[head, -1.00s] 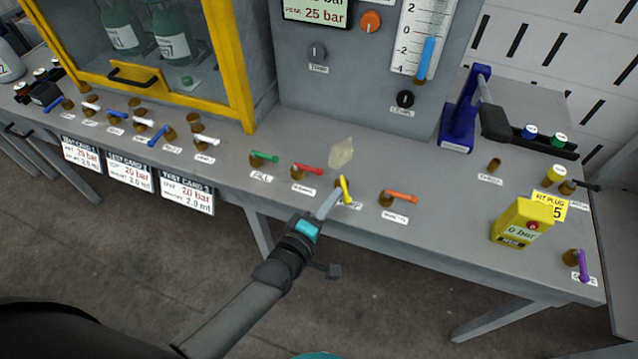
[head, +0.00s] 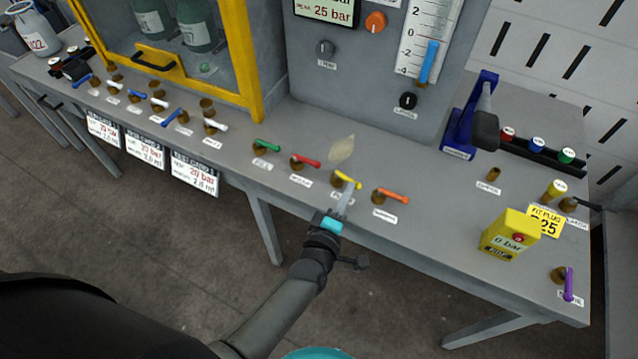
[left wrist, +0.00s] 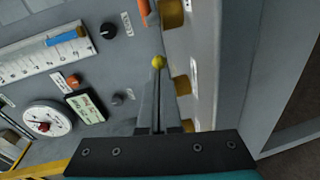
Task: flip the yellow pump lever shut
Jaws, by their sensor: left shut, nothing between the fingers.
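The yellow pump lever (head: 347,179) sits on a brown valve on the grey bench, between the red and orange levers. It points to the right, roughly in line with those two. My left gripper (head: 347,196) is shut and empty, its fingertips at the lever's front side, touching it or very close. In the left wrist view the lever's rounded yellow end (left wrist: 158,62) shows just past the tips of the shut fingers (left wrist: 157,85). The rest of the lever is hidden there. My right gripper is not in view.
The red lever (head: 306,161) is to the left and the orange lever (head: 393,196) close to the right. A green lever (head: 267,146) is further left. Bench between orange lever and box is clear.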

